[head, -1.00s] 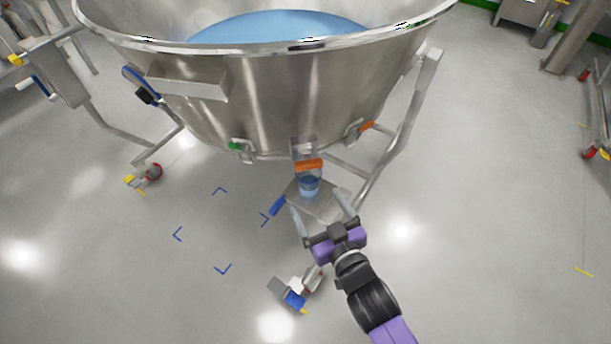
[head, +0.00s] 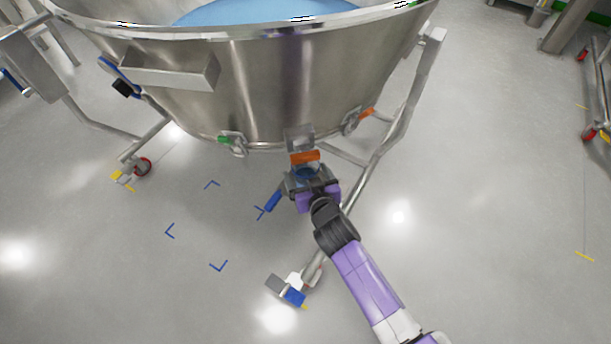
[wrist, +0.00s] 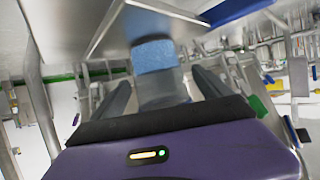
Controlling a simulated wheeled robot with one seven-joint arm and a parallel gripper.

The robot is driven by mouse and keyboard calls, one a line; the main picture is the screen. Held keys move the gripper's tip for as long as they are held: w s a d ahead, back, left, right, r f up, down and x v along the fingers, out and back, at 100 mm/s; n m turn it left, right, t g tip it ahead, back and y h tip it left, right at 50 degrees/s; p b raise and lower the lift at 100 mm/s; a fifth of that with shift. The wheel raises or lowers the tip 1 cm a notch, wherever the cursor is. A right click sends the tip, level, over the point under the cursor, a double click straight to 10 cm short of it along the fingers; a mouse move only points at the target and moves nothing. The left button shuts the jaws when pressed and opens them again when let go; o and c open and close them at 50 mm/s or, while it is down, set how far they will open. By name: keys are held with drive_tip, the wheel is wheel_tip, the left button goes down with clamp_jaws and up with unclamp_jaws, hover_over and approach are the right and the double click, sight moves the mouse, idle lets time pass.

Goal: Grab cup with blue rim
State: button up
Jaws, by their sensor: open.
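The clear cup with blue on it (head: 306,174) stands at the small metal shelf under the big steel bowl, just below an orange part. In the head view my gripper (head: 309,180) hides most of it. In the wrist view the cup (wrist: 155,60) shows a blue band and a clear or greyish part, and lies between my two dark fingers. My gripper (wrist: 162,88) is open, with a finger on each side of the cup and a gap visible on the right side. Whether the left finger touches it I cannot tell.
The steel bowl (head: 270,90) with blue contents overhangs the cup closely. An orange part (head: 305,157) sits right above it. A blue handle (head: 273,201) is left of my gripper. A frame leg (head: 395,125) stands at right. A caster (head: 288,290) lies below.

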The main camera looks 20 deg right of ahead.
drive_tip(key=shift+w+f, duration=0.25)
drive_tip(key=shift+w, duration=0.3)
drive_tip(key=c, duration=1.6)
drive_tip(key=shift+c, duration=0.2)
drive_tip(key=shift+r, duration=0.15)
